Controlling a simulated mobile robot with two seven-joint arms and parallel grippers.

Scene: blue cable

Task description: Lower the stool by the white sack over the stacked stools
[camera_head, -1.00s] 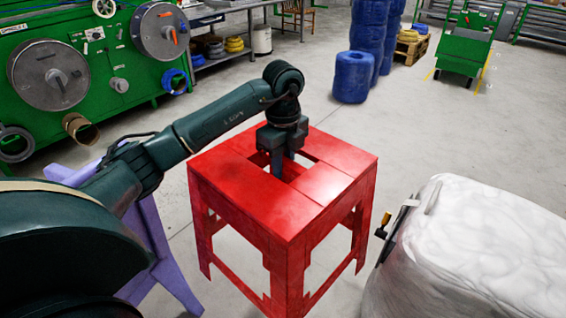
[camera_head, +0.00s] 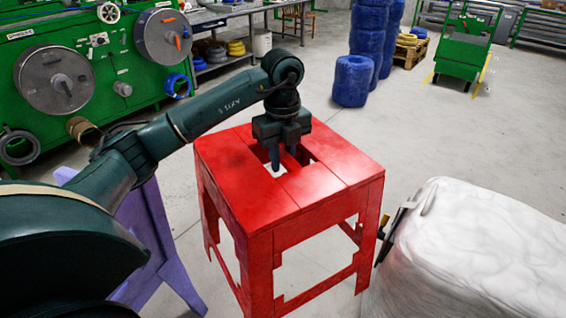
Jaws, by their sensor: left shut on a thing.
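The red stool (camera_head: 330,188) is upright in the middle of the view, just left of the white sack (camera_head: 480,250). My left gripper (camera_head: 283,158) points down at the opening in its seat and is shut on the seat's edge there. The stool's front feet run to the bottom of the picture, so I cannot tell whether it stands on the floor. A purple stool (camera_head: 160,235) shows at the lower left, largely hidden behind my left arm. I cannot see whether it is part of a stack.
A small dark and yellow thing (camera_head: 383,226) sits at the sack's left edge, close to the red stool. A green machine (camera_head: 100,45) stands at the back left. Blue coils (camera_head: 352,80) and a green cart (camera_head: 463,45) stand further back. The floor behind the stool is clear.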

